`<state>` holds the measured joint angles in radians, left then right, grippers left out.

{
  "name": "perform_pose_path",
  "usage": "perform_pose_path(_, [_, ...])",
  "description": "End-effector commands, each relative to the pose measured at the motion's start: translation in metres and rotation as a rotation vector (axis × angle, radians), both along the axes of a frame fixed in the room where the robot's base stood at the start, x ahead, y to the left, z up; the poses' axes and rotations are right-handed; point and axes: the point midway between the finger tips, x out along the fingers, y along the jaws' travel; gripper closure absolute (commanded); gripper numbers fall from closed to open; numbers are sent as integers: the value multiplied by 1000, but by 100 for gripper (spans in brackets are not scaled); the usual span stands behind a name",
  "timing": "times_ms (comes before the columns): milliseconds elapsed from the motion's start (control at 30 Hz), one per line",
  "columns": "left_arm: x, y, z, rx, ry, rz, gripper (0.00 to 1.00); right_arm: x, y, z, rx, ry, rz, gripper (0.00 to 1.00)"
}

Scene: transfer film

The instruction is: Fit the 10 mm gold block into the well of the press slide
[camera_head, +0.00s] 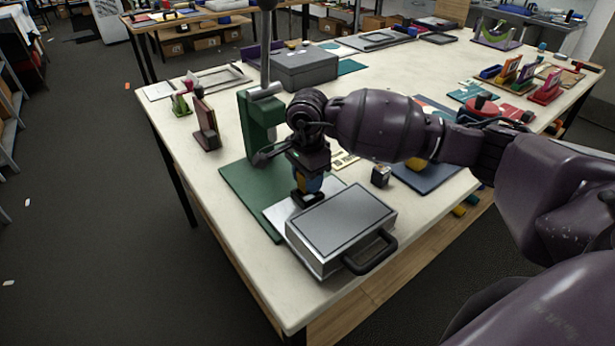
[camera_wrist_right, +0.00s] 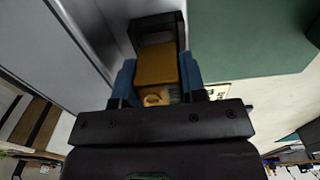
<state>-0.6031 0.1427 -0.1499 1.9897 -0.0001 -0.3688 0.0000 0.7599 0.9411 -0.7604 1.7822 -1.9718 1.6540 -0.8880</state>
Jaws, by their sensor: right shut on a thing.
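The gold block (camera_wrist_right: 157,65) is held between the blue fingertips of my right gripper (camera_head: 308,182). It also shows in the right wrist view, where the gripper (camera_wrist_right: 157,85) is shut on it. The black-walled well (camera_wrist_right: 150,27) of the press slide lies just beyond the block's far end. In the head view the well (camera_head: 306,199) sits right below the fingertips, on a light grey plate (camera_head: 281,213). I cannot tell whether the block's end is inside the well. The green press (camera_head: 262,115) stands behind the gripper on a green base (camera_head: 240,190). My left gripper is not in view.
A silver case (camera_head: 342,222) with a black handle stands close in front of the well. A small dark cube (camera_head: 381,176) and a blue mat (camera_head: 428,178) lie to the right. A grey box (camera_head: 306,68) stands behind the press. The table's left front is clear.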

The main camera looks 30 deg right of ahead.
Motion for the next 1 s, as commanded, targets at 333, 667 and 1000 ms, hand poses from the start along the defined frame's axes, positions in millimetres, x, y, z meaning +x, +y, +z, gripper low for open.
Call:
perform_pose_path(333, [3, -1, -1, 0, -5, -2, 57, 0, 0, 0, 0, 0, 0, 100])
perform_pose_path(667, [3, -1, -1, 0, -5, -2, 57, 0, 0, 1, 0, -1, 0, 100])
perform_pose_path(1000, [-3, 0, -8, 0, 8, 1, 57, 1, 0, 0, -1, -2, 0, 100])
